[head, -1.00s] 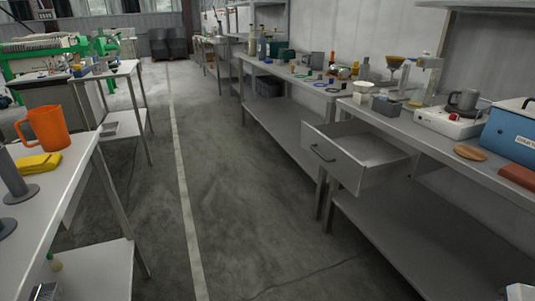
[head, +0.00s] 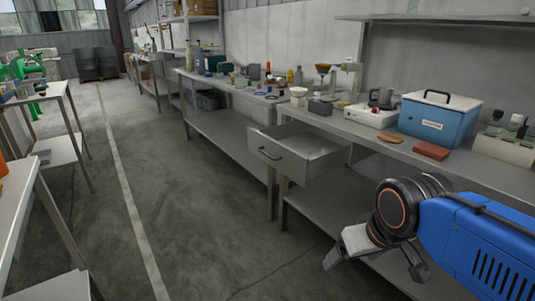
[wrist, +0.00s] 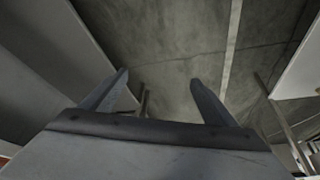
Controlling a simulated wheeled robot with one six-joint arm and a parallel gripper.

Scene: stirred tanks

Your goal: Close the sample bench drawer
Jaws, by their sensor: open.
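The sample bench drawer (head: 277,158) is grey with a dark bar handle on its front. In the head view it stands pulled out from under the bench top (head: 370,131), and its inside looks empty. My gripper (wrist: 158,84) is open in the wrist view, with its two fingers apart and nothing between them. In the head view my arm comes in at the lower right, and its end is lower than the drawer and to its right, apart from it. The drawer is not clearly identifiable in the wrist view.
On the bench stand a blue cooler box (head: 437,119), a brick-red block (head: 431,150), a tan disc (head: 390,138) and a white hotplate (head: 371,116). A lower shelf (head: 322,220) runs below the drawer. The floor aisle (head: 185,220) to the left is clear.

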